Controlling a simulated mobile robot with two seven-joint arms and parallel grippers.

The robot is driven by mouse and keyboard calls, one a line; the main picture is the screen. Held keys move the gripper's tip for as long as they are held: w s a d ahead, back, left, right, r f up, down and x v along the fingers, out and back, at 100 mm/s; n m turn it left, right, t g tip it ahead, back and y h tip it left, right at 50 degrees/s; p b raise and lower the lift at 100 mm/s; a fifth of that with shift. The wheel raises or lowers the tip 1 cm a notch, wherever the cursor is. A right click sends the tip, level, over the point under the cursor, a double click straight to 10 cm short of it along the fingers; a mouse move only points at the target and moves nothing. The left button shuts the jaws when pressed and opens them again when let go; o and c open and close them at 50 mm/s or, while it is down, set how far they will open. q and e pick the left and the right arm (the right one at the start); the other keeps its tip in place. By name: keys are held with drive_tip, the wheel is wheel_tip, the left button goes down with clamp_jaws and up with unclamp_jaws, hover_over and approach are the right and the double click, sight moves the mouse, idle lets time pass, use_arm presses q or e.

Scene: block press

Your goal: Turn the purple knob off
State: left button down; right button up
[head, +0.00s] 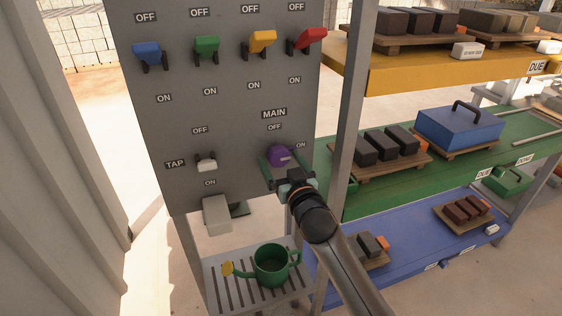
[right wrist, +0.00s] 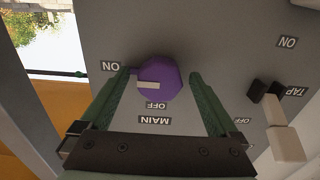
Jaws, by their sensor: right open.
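The purple knob (head: 278,155) sits on the grey panel under the MAIN and OFF labels, with an ON label to its upper right. In the right wrist view the knob (right wrist: 167,76) appears upside down, and its white pointer mark faces the ON side, not OFF. My right gripper (head: 281,161) is at the knob, open, with its green fingers on either side. In the right wrist view the gripper (right wrist: 160,74) shows gaps between both fingers and the knob; contact is not visible. My left gripper is not in view.
Blue (head: 148,53), green (head: 207,47), yellow (head: 262,41) and red (head: 308,39) levers line the panel top. A white TAP lever (head: 206,163) is left of the knob. A green watering can (head: 271,265) stands below. Loaded shelves (head: 470,148) stand right, beyond a grey post (head: 348,110).

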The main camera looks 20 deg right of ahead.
drive_tip(key=c, duration=1.3)
drive_tip(key=shift+c, duration=0.2)
